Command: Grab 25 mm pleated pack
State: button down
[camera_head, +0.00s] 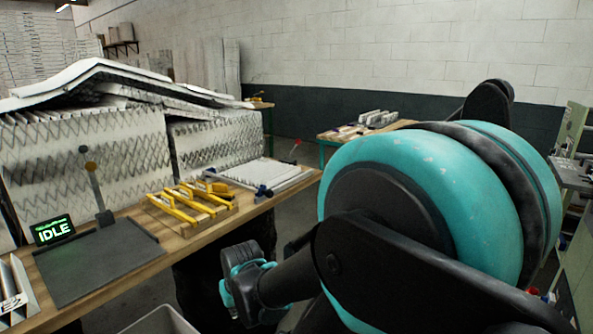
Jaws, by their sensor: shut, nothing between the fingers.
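Large blocks of white pleated packs stand at the left of the workbench: one block (85,160) at the left and another (215,142) behind it. Loose pleated sheets (130,78) lie bent across their tops. A low, flat white pleated piece (262,172) lies on the bench's far right end. I cannot tell which of these is 25 mm thick. My arm fills the right side, and a teal and black part of it hangs in front of the bench edge. My gripper's fingers cannot be made out.
The wooden workbench (190,243) holds a dark flat plate (98,262), a small screen reading IDLE (54,230) and a yellow frame (190,200). White card pieces (12,300) stand at bottom left. A grey bin (160,322) is below. Another table (345,133) stands behind.

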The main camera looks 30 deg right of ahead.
aim_at(267, 172)
jog(key=z, duration=0.55)
jog(key=k+l+z, duration=0.1)
